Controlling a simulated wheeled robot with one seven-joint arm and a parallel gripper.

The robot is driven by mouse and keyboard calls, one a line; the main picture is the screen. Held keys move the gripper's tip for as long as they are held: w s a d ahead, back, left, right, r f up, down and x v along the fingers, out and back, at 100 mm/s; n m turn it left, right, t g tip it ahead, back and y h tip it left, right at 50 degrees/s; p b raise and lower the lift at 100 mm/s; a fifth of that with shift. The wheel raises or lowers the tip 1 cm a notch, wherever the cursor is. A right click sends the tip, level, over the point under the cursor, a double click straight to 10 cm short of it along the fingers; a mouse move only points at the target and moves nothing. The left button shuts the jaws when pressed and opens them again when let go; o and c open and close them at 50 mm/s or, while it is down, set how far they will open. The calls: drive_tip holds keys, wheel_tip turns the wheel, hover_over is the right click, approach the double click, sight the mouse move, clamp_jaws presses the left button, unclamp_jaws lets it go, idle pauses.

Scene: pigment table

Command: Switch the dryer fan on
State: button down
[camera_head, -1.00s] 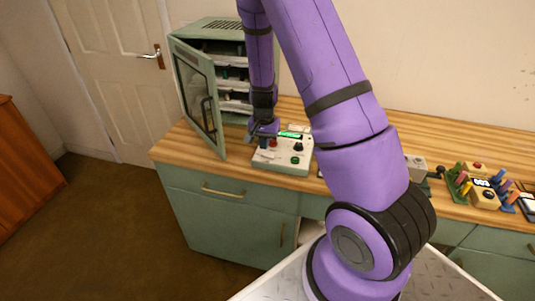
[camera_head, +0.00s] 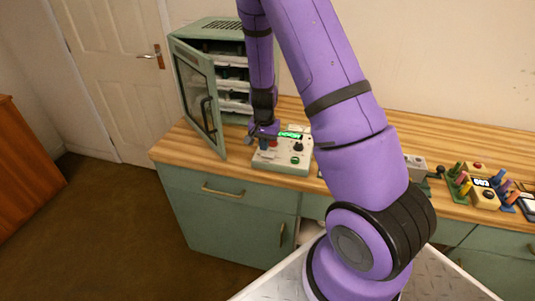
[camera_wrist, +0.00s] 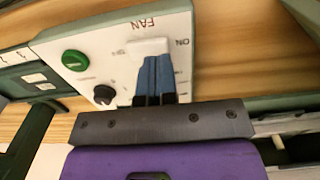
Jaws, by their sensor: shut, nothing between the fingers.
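The control box (camera_head: 283,165) stands on the wooden counter in front of the dryer cabinet (camera_head: 208,28). Its pale panel (camera_wrist: 95,40) shows in the wrist view, with FAN and ON lettering that appears turned over. A white switch (camera_wrist: 148,46) sits beside the FAN lettering. My gripper (camera_wrist: 154,66) is shut and empty, its blue fingertips together at the white switch's edge. I cannot tell whether they touch it. In the head view my gripper (camera_head: 264,143) is over the left part of the box and hides the switch.
A green button (camera_wrist: 75,60) and a black knob (camera_wrist: 104,94) are on the panel near my fingers. The cabinet door (camera_head: 200,105) stands open to the left of my arm. Coloured pegs and small devices (camera_head: 482,190) stand on the counter at right.

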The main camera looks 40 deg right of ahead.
drive_tip(key=shift+f, duration=1)
idle(0.6)
drive_tip(key=shift+r, duration=3.55)
